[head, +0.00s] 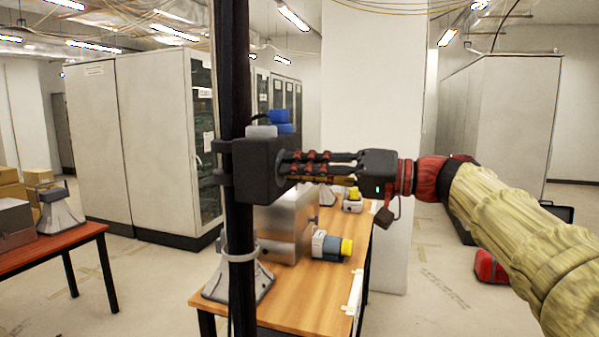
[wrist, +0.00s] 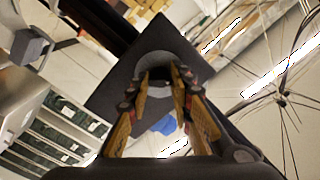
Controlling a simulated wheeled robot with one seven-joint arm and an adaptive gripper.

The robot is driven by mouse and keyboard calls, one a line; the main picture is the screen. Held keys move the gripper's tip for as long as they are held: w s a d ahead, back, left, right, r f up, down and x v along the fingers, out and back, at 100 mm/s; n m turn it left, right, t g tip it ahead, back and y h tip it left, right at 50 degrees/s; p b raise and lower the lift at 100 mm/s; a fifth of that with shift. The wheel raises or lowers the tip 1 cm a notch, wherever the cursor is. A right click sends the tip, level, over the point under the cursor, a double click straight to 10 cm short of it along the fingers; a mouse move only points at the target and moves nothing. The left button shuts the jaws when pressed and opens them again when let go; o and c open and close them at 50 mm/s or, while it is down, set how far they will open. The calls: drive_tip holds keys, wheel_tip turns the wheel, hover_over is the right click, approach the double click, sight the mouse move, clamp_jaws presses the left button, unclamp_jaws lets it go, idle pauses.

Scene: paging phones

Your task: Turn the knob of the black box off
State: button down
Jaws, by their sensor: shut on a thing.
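The black box (head: 258,172) is fixed to the side of a dark vertical pole (head: 234,60) in the head view. In the wrist view the black box (wrist: 115,85) fills the middle as a tilted dark face. My gripper (head: 287,165) reaches in from the right, with its fingertips at the right face of the box. In the wrist view my gripper (wrist: 164,78) is closed on the round dark grey knob (wrist: 168,59), with one finger on each side. The fingers hide part of the knob, and I cannot read its turn position.
Blue and grey blocks (head: 278,122) show at the top of the box. Below stands a wooden table (head: 290,314) with a metal box (head: 290,222) and a yellow-capped device (head: 330,247). A red-topped table (head: 60,246) is at left. Tall cabinets (head: 150,130) stand behind.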

drive_tip(key=c, duration=1.6)
unclamp_jaws()
drive_tip(key=shift+o, duration=0.2)
drive_tip(key=v, duration=1.2)
